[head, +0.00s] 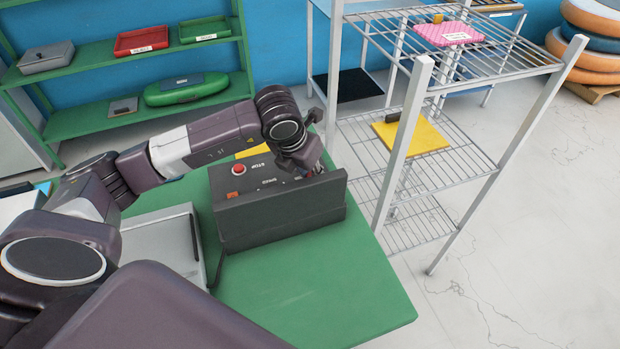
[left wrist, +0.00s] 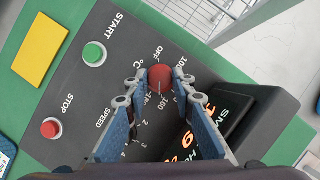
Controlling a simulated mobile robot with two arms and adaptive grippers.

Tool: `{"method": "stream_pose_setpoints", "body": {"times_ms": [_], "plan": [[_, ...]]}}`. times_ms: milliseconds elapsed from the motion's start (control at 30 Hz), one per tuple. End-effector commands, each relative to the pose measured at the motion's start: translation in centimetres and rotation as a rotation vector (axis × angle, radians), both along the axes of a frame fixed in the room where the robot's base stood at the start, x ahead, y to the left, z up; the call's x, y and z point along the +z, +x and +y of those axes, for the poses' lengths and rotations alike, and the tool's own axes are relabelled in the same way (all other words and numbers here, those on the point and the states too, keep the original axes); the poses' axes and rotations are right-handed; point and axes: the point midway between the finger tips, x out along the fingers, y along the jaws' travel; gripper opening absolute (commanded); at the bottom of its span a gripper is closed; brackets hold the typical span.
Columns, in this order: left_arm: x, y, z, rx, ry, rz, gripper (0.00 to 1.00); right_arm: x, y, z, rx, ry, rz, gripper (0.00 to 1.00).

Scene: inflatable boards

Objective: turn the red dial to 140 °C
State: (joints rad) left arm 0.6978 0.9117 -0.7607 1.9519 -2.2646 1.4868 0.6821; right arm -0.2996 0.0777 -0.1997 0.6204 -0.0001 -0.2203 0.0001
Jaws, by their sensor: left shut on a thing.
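The red dial (left wrist: 160,79) sits on the face of a dark control box (head: 280,212). In the left wrist view, printed marks around it include OFF, 100, 160 and 180. A thin pale line shows on the dial's lower part, near the 160 side; the exact setting is too small to read. My left gripper (left wrist: 161,83) has its fingertips on either side of the dial and is shut on it. In the head view the left gripper (head: 312,166) reaches over the box's far right end and hides the dial. My right gripper is not in view.
The box also has a red STOP button (head: 238,169), a green START button (left wrist: 94,54), a SPEED scale and a partly hidden display (left wrist: 205,128) with orange digits. It stands on a green table (head: 320,300). A wire rack (head: 440,150) stands close at the right.

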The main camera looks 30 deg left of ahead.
Motion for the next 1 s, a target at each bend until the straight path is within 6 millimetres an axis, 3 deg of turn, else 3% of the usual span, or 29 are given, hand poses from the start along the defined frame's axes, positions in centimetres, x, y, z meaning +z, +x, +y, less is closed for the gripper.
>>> {"method": "stream_pose_setpoints", "body": {"times_ms": [33,400,1000], "plan": [[-0.3,0.2,-0.2,0.043,-0.002,-0.005,0.00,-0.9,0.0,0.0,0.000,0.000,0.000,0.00],[-0.2,0.2,-0.5,0.395,-0.002,-0.003,0.00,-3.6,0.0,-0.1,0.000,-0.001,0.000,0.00],[0.0,0.3,-0.7,0.787,-0.002,-0.001,0.00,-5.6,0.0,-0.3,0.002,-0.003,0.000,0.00]]}}
